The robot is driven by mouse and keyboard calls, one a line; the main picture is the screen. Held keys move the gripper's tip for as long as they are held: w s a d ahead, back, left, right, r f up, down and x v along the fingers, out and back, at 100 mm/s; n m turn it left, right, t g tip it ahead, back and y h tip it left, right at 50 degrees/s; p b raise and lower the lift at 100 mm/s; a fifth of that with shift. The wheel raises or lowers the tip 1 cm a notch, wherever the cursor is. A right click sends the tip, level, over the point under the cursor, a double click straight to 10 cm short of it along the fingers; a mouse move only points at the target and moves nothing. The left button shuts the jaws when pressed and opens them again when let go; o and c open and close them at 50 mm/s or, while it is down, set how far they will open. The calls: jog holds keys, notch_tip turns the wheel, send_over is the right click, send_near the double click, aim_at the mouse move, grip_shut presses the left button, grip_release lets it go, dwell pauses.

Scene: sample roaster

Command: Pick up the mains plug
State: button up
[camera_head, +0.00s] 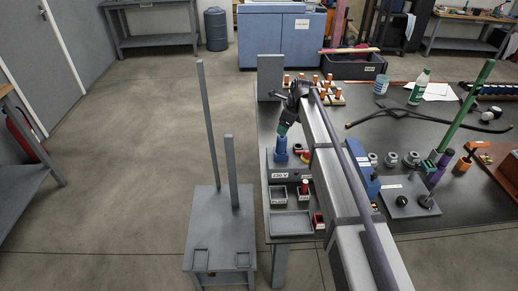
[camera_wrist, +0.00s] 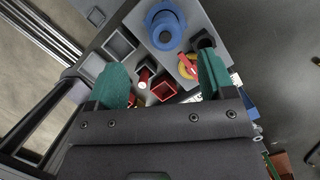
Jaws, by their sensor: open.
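A blue round piece (camera_head: 281,150), which looks like the mains plug, stands upright on the grey station at the table's left edge. It also shows in the wrist view (camera_wrist: 165,28), at the top centre, with a wide collar and a narrower round top. My gripper (camera_head: 283,130) is open and empty, close above the blue piece in the head view. In the wrist view my gripper (camera_wrist: 163,74) shows two green fingers spread apart, and the blue piece lies beyond the fingertips, not between them. The arm hides part of the table.
Near the blue piece are a red-and-yellow rotary switch (camera_wrist: 188,66), a black round part (camera_wrist: 205,42), a red open box (camera_wrist: 164,88) and grey square trays (camera_wrist: 120,43). A wooden rack with several orange-topped pieces (camera_head: 327,84) stands behind. A black cable (camera_head: 400,113) lies right of the arm.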

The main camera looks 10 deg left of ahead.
aim_at(285, 138)
jog(key=shift+m, duration=0.4)
jog(key=b+x, duration=0.3)
jog(key=d+b+x, duration=0.1)
jog(key=b+x, duration=0.1)
jog(key=b, duration=0.1)
jog(key=shift+w+f, duration=0.15)
jog(key=shift+f, duration=0.4)
jog(key=shift+r, duration=0.1)
jog(key=b+x, duration=0.4)
jog(key=x, duration=0.1)
jog(key=shift+a+b, duration=0.1)
jog(key=shift+b, duration=0.3)
jog(key=shift+r, duration=0.1)
jog(key=c, duration=1.1)
